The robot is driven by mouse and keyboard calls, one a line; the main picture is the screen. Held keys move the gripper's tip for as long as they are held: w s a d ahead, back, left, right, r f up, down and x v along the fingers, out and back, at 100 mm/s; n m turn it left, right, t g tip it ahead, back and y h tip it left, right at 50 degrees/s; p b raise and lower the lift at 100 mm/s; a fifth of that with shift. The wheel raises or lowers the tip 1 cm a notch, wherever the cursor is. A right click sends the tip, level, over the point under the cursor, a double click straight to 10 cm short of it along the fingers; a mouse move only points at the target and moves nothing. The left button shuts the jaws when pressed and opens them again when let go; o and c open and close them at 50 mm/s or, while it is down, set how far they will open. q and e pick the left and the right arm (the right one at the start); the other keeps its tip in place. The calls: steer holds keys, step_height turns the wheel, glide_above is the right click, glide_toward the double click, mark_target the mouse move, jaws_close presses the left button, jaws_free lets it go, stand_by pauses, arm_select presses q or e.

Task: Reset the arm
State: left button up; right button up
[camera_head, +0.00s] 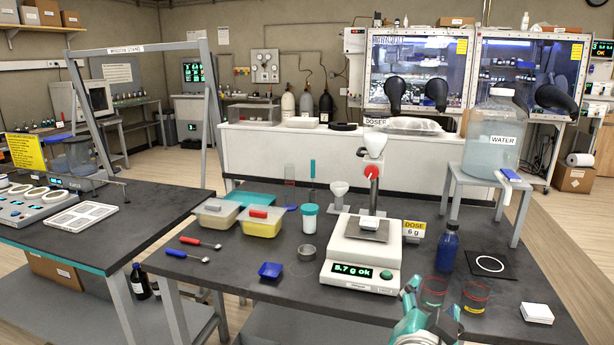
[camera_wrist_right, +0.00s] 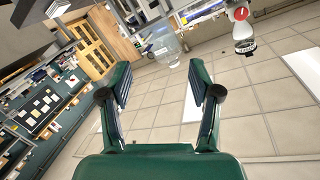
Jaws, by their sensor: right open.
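Tiled floor lies beyond the fingers in that view, with the water jug (camera_wrist_right: 165,48) farther off. My left gripper is not in view.
A water jug (camera_head: 492,150) stands on a stool behind.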

steer(key=w+d+f+n+g+y+p, duration=0.1)
steer(key=d+f+n+g+y+p, duration=0.15)
steer(key=f, duration=1.25)
steer(key=w+d+f+n+g+y+p, duration=0.1)
steer(key=d+f+n+g, duration=0.25)
steer(key=f, duration=1.15)
steer(key=s+a+f+n+g+y, duration=0.1)
steer(key=s+a+f+g+y, duration=0.35)
steer(key=s+f, duration=0.8)
steer(key=s+a+f+n+g+y, duration=0.1)
steer(key=s+a+f+g+y, duration=0.2)
steer(key=s+a, duration=0.5)
steer(key=shift+n+y, duration=0.3)
steer(key=shift+n, duration=0.1)
